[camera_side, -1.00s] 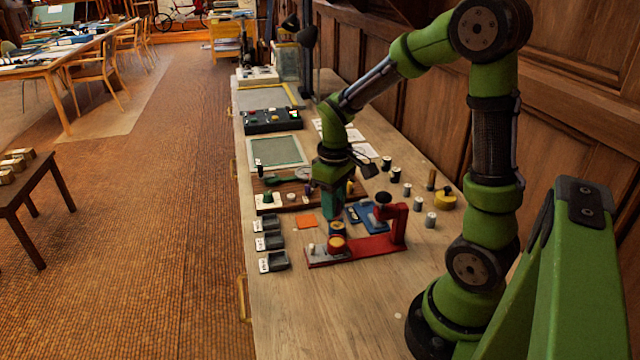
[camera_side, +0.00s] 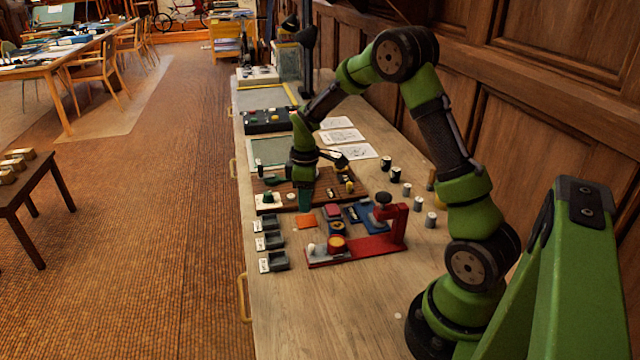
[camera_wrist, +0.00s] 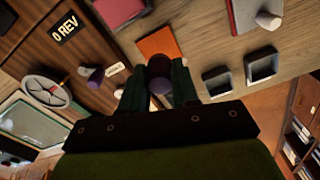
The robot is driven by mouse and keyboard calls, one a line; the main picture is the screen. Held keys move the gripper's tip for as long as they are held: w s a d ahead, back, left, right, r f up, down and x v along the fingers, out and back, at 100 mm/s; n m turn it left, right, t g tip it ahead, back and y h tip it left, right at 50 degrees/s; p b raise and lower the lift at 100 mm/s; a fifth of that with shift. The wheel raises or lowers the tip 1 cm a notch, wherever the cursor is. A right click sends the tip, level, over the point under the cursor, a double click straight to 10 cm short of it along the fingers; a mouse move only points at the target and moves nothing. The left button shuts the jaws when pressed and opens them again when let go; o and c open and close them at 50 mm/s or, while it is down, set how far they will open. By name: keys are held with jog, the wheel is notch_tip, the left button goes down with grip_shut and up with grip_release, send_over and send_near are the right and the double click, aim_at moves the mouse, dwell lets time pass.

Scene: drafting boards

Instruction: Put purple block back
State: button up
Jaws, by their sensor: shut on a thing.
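My gripper (camera_side: 305,206) points down at the left edge of the wooden board (camera_side: 325,186), near the orange square (camera_side: 306,221). In the wrist view my gripper (camera_wrist: 158,80) is shut on a small rounded piece, the purple block (camera_wrist: 160,86), with a grey-brown end and a purple part between the two green fingers. In the side view the fingers hide it. The orange square (camera_wrist: 160,43) lies just beyond the fingertips. Another small purple piece (camera_wrist: 95,75) stands on the wooden board beside a white label. I cannot tell how high the held block is.
Black trays (camera_side: 277,262) with white labels line the table's left edge. A red fixture (camera_side: 345,250) stands in front, with a red-pink block (camera_side: 332,210) and a blue plate (camera_side: 369,217) behind it. Several small cylinders (camera_side: 431,220) stand to the right. The front tabletop is clear.

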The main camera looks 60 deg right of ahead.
jog(key=shift+f, duration=1.65)
jog(key=shift+f, duration=0.1)
jog(key=o, duration=1)
notch_tip(320, 180, up, 12)
jog(key=shift+s+f, duration=0.1)
jog(key=shift+s, duration=0.05)
jog(key=s+a+r+m+t, duration=0.2)
jog(key=s+a+r+m, duration=0.1)
jog(key=s+a, duration=0.2)
jog(key=s+a+r+m+t+y, duration=0.1)
jog(key=s+a+r+m+t, duration=0.1)
jog(key=s+a, duration=0.4)
jog(key=s+a+r+m+t+y, duration=0.1)
jog(key=s+a+r+m+t, duration=0.2)
jog(key=s+a+r, duration=0.3)
jog(key=shift+s+a+r+m, duration=0.1)
jog(key=shift+s+a+m, duration=0.1)
jog(key=shift+a+m, duration=0.45)
